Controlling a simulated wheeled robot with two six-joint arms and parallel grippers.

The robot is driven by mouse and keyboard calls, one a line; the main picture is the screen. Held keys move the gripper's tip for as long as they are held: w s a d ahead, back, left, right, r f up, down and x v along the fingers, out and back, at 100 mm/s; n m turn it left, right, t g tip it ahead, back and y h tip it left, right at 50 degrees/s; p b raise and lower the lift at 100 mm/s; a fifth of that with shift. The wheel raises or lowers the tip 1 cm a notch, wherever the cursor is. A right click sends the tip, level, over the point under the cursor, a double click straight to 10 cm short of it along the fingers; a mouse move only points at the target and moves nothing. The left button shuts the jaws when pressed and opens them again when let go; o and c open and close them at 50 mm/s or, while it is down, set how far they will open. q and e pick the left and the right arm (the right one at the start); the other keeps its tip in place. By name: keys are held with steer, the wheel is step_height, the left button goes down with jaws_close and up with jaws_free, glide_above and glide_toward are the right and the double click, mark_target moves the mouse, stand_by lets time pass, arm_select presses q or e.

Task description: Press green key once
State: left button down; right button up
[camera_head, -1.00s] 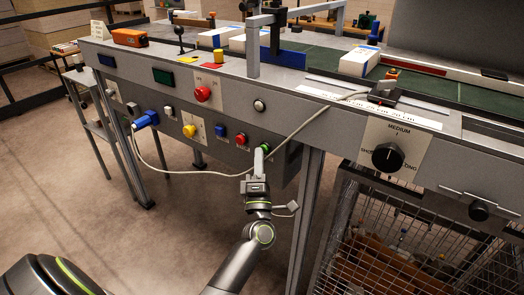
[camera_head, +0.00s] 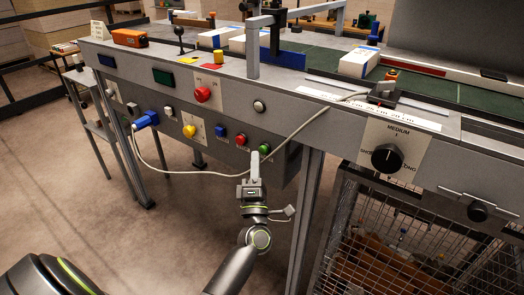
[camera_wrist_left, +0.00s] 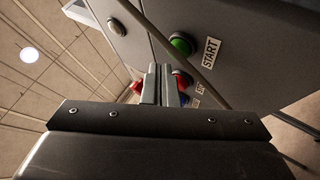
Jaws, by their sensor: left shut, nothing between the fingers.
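The green key (camera_head: 265,148) is a round button on the lower front panel, at the right end of a row with a red and a blue button. In the left wrist view the green key (camera_wrist_left: 182,45) sits beside a START label. My left gripper (camera_head: 255,154) is shut and empty, with its fingertips just left of and below the green key in the head view. In the left wrist view my left fingertips (camera_wrist_left: 160,70) show a gap from the green key. My right gripper is in neither view.
The red button (camera_head: 241,140) and blue button (camera_head: 221,133) are close by on the left. A pale cable (camera_head: 300,130) hangs across the panel near the green key. A black dial (camera_head: 387,158) is on the right. Open floor lies below left.

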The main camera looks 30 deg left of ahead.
arm_select(q)
steer(key=s, duration=0.5)
steer(key=shift+a+p, duration=0.2)
steer(key=shift+p, duration=0.15)
stand_by(0.7)
